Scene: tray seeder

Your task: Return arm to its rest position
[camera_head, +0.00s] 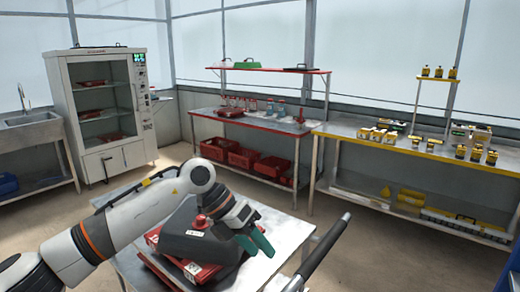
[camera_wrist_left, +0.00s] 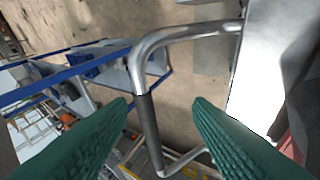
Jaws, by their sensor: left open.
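My left arm (camera_head: 140,205) comes in from the left in the head view and reaches over a metal-topped cart (camera_head: 285,232). My left gripper (camera_head: 256,243), with green fingers, is beside the grey and red tray seeder (camera_head: 190,243) on the cart. In the left wrist view the left gripper (camera_wrist_left: 162,108) is open, with its two green fingers well apart. A metal handle with a dark grip (camera_wrist_left: 150,125) shows between and beyond the fingers. I cannot tell how far it is from them. Nothing is held. My right gripper is not in view.
The cart's handle (camera_head: 325,250) rises at its right side. Behind stand a white cabinet (camera_head: 105,140), a red-edged bench (camera_head: 265,122) with red crates below, and a yellow-edged bench (camera_head: 450,158). A sink (camera_head: 30,130) is at far left. Open floor lies between the cart and benches.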

